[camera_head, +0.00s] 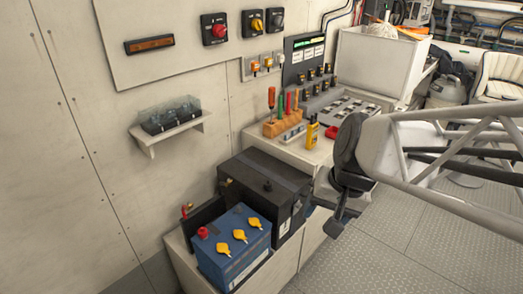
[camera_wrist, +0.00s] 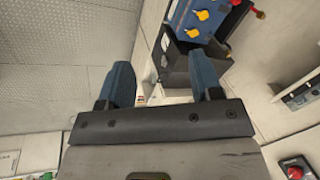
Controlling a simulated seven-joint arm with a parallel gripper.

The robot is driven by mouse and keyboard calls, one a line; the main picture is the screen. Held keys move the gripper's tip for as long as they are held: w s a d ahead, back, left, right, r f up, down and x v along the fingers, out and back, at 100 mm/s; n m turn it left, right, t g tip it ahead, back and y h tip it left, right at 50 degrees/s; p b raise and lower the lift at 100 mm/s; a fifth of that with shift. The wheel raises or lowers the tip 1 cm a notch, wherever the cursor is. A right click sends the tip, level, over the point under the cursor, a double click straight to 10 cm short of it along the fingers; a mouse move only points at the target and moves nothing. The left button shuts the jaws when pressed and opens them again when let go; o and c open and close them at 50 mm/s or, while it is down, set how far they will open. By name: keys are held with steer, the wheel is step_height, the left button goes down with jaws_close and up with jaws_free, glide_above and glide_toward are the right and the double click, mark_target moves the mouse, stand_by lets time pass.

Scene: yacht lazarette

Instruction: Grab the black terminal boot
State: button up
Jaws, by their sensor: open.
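I cannot pick out the black terminal boot for certain. A small dark knob (camera_head: 267,186) stands on top of the black battery box (camera_head: 262,180) and may be it.
A bench (camera_head: 300,152) behind holds a wooden tool rack (camera_head: 280,126), a yellow meter (camera_head: 312,133) and a switch panel (camera_head: 342,104). A wall shelf (camera_head: 170,130) carries a clear-covered box. A white bin (camera_head: 375,62) stands farther back. The metal floor (camera_head: 375,262) at right is clear.

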steer(key=w+a+f+m+y, duration=0.2)
steer(key=w+f+m, duration=0.15)
steer(key=w, duration=0.35)
steer(key=w+a+f+m+t+y, duration=0.1)
steer(key=w+a+f+m+y, duration=0.2)
steer(key=w, duration=0.4)
steer(key=w+a+f+m+y, duration=0.1)
steer(key=w+f+m+y, duration=0.2)
steer(key=w, duration=0.4)
steer(key=m+t, duration=0.6)
steer(key=m, duration=0.8)
glide_toward(268, 185)
steer(key=shift+w+a+r+h, duration=0.15)
steer(key=shift+w+a, duration=0.25)
steer(key=shift+w, duration=0.1)
steer(key=shift+w+a+r+h, duration=0.15)
steer(key=shift+w+a, duration=0.25)
steer(key=shift+w, duration=0.1)
steer(key=shift+a, duration=0.1)
steer(key=shift+x, duration=1.2)
steer(key=shift+w, duration=0.1)
steer(key=shift+x, duration=2.55)
